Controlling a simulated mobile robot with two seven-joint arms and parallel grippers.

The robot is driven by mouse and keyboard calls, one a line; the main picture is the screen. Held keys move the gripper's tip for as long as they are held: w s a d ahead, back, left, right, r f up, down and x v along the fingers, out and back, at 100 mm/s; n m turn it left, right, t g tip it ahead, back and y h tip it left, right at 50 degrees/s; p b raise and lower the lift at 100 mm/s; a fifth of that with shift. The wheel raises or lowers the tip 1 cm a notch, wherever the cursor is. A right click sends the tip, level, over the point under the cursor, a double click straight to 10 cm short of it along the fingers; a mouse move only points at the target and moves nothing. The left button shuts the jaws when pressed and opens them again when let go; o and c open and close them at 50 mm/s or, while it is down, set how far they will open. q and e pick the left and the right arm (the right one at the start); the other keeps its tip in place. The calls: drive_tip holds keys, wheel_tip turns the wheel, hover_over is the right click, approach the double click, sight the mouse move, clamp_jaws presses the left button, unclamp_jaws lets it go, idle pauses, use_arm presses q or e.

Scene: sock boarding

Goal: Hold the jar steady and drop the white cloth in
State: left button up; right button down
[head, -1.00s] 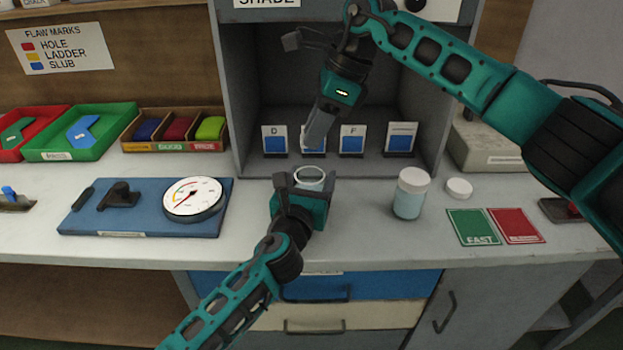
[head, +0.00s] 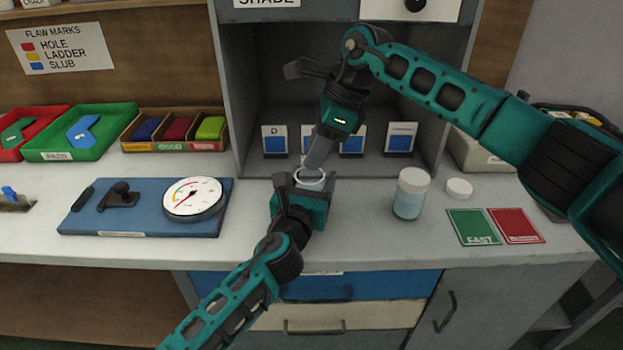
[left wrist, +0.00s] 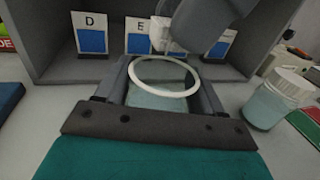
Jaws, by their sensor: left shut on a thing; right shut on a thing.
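The open jar (left wrist: 160,100) has a white rim and pale blue contents. In the head view its rim (head: 311,182) shows between the fingers of my left gripper (head: 303,182). My left gripper is shut around the jar, which stands upright on the bench. My right gripper (head: 318,155) comes down from above, its tip over the jar's rim. The white cloth (left wrist: 161,34) shows as a small pale piece at the right gripper's fingers in the left wrist view, just beyond the rim. The fingers hide most of it in the head view.
A second, capped jar (head: 410,193) stands to the right, with a loose white lid (head: 459,188) beside it. Green and red cards (head: 494,226) lie farther right. A blue board with a dial (head: 193,199) lies left. Shade cards (head: 275,141) stand in the booth behind.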

drive_tip(key=c, duration=0.9)
unclamp_jaws()
drive_tip(key=shift+r, duration=0.1)
drive_tip(key=v, duration=1.2)
use_arm(q)
drive_tip(key=o, duration=1.2)
drive_tip(key=shift+o, duration=0.2)
